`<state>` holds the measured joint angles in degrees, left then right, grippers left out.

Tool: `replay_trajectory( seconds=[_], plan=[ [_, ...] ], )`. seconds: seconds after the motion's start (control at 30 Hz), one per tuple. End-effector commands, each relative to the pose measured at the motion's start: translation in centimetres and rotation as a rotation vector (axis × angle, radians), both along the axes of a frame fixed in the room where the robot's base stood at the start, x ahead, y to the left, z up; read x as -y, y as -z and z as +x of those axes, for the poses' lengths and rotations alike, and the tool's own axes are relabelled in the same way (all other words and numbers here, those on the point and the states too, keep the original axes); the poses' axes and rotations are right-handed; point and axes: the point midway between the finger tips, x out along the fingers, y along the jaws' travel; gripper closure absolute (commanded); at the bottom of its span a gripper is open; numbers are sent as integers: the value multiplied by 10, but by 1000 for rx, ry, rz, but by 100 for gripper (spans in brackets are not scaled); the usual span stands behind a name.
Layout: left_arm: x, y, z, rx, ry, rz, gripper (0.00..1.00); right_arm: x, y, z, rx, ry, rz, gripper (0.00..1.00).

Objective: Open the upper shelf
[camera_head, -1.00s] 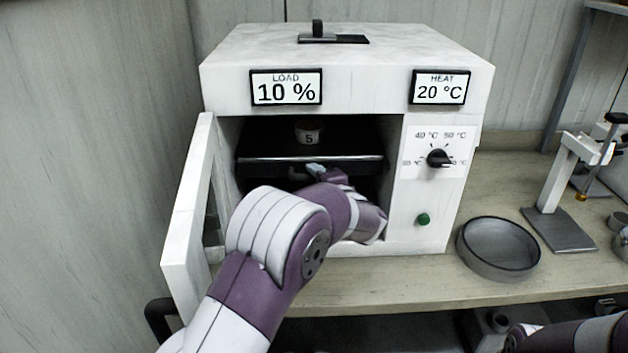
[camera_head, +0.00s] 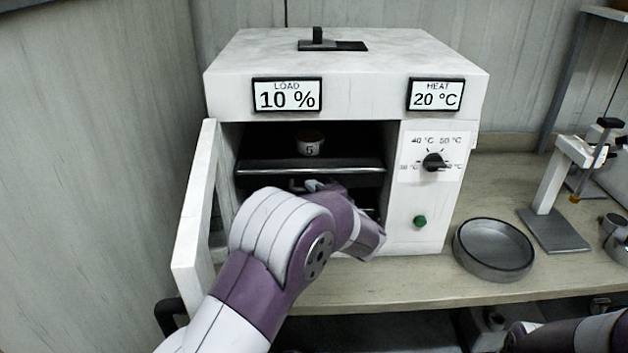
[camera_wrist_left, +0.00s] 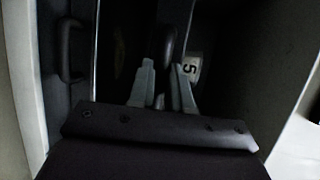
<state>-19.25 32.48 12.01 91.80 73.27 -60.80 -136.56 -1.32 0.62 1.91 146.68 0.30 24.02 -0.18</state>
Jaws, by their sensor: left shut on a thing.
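The white oven (camera_head: 345,70) has its door (camera_head: 196,215) swung open to the left. Inside, the dark upper shelf (camera_head: 260,150) has a bright front edge and carries a small cup marked 5 (camera_head: 310,146). My left gripper (camera_head: 313,185) is inside the opening at the shelf's front, partly hidden behind my wrist. In the left wrist view its two fingers (camera_wrist_left: 160,85) are shut on a dark shelf handle (camera_wrist_left: 167,45), and the cup (camera_wrist_left: 190,68) shows just beyond. Another dark handle (camera_wrist_left: 68,50) stands apart at the left of that view. My right gripper is out of view.
A round metal dish (camera_head: 494,250) sits on the bench right of the oven, near a white stand (camera_head: 555,190). The control knob (camera_head: 433,162) and green button (camera_head: 420,222) are on the oven's right front. A wall is close on the left.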

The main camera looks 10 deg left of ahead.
Motion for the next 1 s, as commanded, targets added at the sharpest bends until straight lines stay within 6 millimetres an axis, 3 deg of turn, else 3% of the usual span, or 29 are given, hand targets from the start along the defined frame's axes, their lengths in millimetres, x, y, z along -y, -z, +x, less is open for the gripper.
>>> replay_trajectory(
  seconds=[0.03, 0.2, 0.6, 0.8, 1.0],
  plan=[
    [3, -7, -8, -8, 3, 2, 100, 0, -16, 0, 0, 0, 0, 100],
    [14, -8, -46, -8, 5, 4, 100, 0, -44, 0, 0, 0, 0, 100],
    [41, -6, -138, -5, 5, 3, 100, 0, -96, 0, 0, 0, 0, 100],
    [49, -4, -167, -2, 4, 3, 100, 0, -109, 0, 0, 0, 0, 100],
    [53, -2, -181, -1, 2, 0, 100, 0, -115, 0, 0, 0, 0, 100]
  ],
)
